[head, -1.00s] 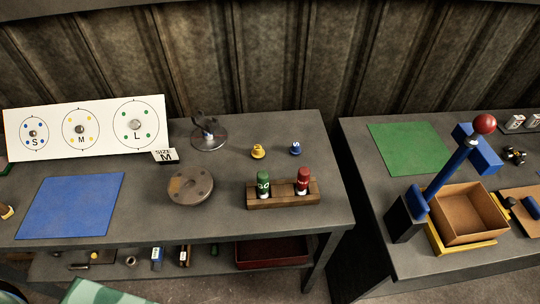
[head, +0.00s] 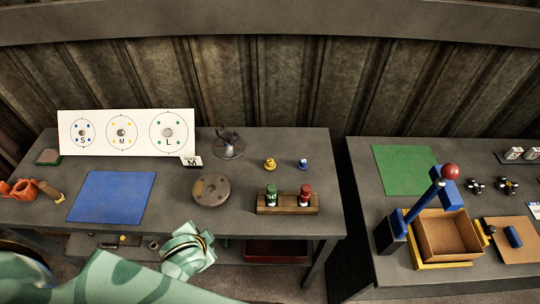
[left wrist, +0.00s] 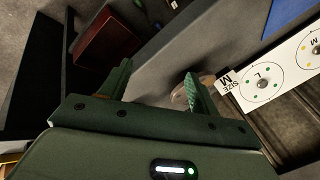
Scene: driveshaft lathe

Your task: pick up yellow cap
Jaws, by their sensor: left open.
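The yellow cap (head: 270,163) stands on the grey table, left of a blue cap (head: 303,163) and behind the wooden block (head: 287,210). My left arm comes in at the lower left of the head view, in front of the table, and its gripper fingers cannot be made out there. In the left wrist view my left gripper (left wrist: 160,82) is open, with two green fingers apart and nothing seen between them but the table. I cannot make out the yellow cap in the left wrist view. My right gripper is in neither view.
The wooden block holds a green and a red bottle. A round metal flange (head: 210,190) lies left of it, and a metal stand (head: 229,144) is behind. A white size board (head: 126,133) stands at the back. A red tray (head: 276,251) sits below.

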